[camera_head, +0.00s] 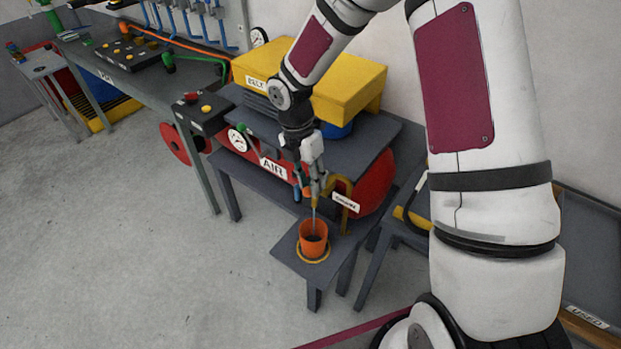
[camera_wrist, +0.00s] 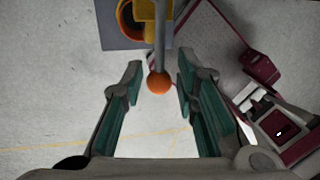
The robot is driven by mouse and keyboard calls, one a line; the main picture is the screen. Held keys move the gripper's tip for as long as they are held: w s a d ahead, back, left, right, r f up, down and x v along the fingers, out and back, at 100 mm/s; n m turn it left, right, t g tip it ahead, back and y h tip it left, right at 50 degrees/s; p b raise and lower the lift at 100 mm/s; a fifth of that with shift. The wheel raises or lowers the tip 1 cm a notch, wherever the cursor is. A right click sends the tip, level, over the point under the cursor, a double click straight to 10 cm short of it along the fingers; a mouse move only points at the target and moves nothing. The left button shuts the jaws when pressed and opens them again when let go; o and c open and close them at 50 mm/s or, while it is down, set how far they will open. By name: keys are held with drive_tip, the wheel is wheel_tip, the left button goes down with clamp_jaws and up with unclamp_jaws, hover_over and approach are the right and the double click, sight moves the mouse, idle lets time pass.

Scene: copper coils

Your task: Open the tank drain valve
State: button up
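The red air tank (camera_head: 375,185) lies under a dark bench top, with an AIR label on its front. A drain label (camera_head: 346,202) sits at its right end. In the wrist view, the valve lever (camera_wrist: 159,40) is a grey rod with an orange ball knob (camera_wrist: 158,83), running from a yellow valve body (camera_wrist: 145,9). My gripper (camera_wrist: 160,76) is open, with one finger on each side of the knob and visible gaps on both sides. In the head view, my gripper (camera_head: 308,188) points down in front of the tank and partly hides the valve.
An orange cup (camera_head: 313,229) stands on a small grey stool (camera_head: 287,250) below the valve. A yellow belt cover (camera_head: 345,95) sits above the tank. A gauge (camera_head: 237,140) and a control box (camera_head: 205,110) are at left. The floor at front left is clear.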

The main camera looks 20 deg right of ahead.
drive_tip(key=shift+d, duration=0.1)
wheel_tip(320, 180, up, 12)
drive_tip(key=w+a, duration=0.1)
drive_tip(key=w, duration=0.1)
drive_tip(key=shift+a, duration=0.2)
drive_tip(key=shift+f, duration=0.1)
